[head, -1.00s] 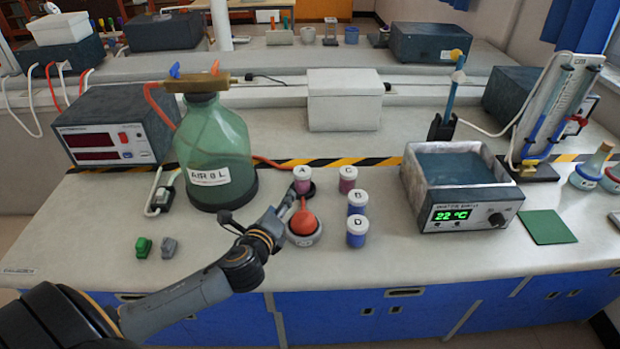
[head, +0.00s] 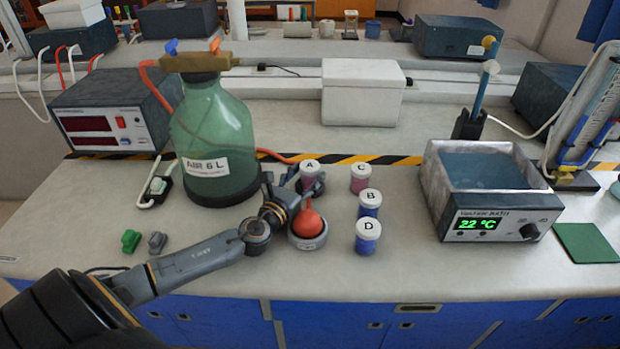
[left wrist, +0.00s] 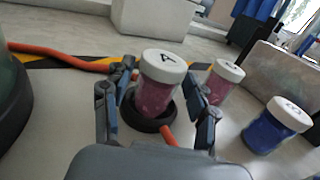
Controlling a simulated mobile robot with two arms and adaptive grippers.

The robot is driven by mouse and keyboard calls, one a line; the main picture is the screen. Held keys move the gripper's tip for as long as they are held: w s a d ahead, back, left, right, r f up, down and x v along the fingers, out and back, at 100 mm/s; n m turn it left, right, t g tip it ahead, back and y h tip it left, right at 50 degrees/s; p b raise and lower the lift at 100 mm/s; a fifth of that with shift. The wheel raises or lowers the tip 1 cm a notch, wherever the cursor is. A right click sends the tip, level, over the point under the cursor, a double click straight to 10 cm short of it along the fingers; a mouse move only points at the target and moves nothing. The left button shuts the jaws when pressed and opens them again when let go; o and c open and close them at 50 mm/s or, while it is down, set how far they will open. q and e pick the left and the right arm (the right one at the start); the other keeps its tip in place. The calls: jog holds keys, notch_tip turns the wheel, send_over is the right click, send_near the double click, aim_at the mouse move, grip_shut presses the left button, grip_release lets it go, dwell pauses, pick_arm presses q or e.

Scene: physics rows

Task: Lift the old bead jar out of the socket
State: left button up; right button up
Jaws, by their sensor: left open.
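Bead jar A (head: 309,174) has a white lid and pinkish-red beads. In the left wrist view jar A (left wrist: 156,90) stands upright with its base in the round black socket (left wrist: 148,122). My left gripper (head: 307,187) is open, reaching in low from the front left. In the left wrist view its two fingers (left wrist: 160,78) are on either side of the jar, with a visible gap on the right; contact on the left side is hard to tell. My right gripper is not in view.
Jar C (head: 361,178), jar B (head: 370,203) and jar D (head: 367,236) stand just right. An orange bulb (head: 307,223) sits in a grey holder in front of jar A. A green bottle (head: 213,145) stands left, a water bath (head: 485,195) right.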

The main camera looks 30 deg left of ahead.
aim_at(317, 163)
pick_arm(q)
jog(key=w, duration=0.6)
jog(key=shift+a, duration=0.2)
jog(key=shift+s, duration=0.1)
grip_shut()
